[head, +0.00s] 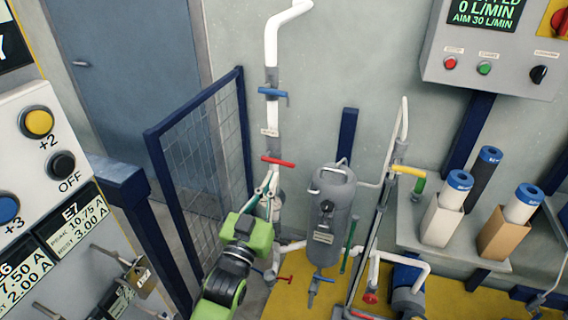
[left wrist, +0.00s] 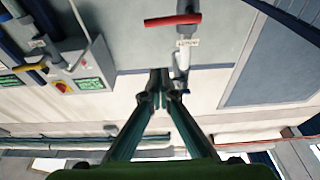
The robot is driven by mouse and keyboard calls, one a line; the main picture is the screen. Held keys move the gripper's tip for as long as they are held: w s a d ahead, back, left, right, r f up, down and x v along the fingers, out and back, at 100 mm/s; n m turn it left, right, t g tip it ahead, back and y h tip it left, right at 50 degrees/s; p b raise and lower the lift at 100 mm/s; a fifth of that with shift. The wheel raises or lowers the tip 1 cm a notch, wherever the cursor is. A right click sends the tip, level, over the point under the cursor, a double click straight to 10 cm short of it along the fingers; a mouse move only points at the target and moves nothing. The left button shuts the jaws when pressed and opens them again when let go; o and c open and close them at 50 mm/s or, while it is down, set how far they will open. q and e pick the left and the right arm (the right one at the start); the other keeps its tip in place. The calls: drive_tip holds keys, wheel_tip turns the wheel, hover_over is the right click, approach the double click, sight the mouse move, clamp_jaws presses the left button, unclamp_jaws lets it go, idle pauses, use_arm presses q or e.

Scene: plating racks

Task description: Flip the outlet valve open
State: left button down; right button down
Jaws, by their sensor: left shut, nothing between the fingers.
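A vertical white and grey pipe (head: 273,145) runs up the wall. It carries a blue lever handle (head: 272,92) and, lower down, a red lever handle (head: 278,161), both lying across the pipe. The red handle also shows in the left wrist view (left wrist: 173,20), with a small label beside it too blurred to read. I cannot tell for sure which handle is the outlet valve. My left gripper (head: 268,186) is shut and empty, close to the pipe just below the red handle. Its fingertips (left wrist: 160,97) come together in the left wrist view, apart from the handle.
A grey filter vessel (head: 332,215) stands right of the pipe. A blue-framed mesh panel (head: 200,160) stands to the left. A control box (head: 495,45) hangs at the upper right. A shelf (head: 425,240) holds several cartridges. A switch panel (head: 50,200) fills the left side.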

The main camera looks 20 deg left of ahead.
use_arm(q)
wheel_tip(320, 180, up, 3)
drive_tip(key=p, duration=0.3)
hover_over(284, 164)
drive_tip(key=s, duration=0.1)
drive_tip(key=shift+s+d+f, duration=0.1)
drive_tip(key=shift+s+f, duration=0.1)
drive_tip(key=shift+f, duration=0.95)
drive_tip(key=shift+s+d+f, duration=0.1)
drive_tip(key=shift+s+f, duration=0.1)
drive_tip(key=shift+f, duration=0.95)
drive_tip(key=shift+a, duration=0.1)
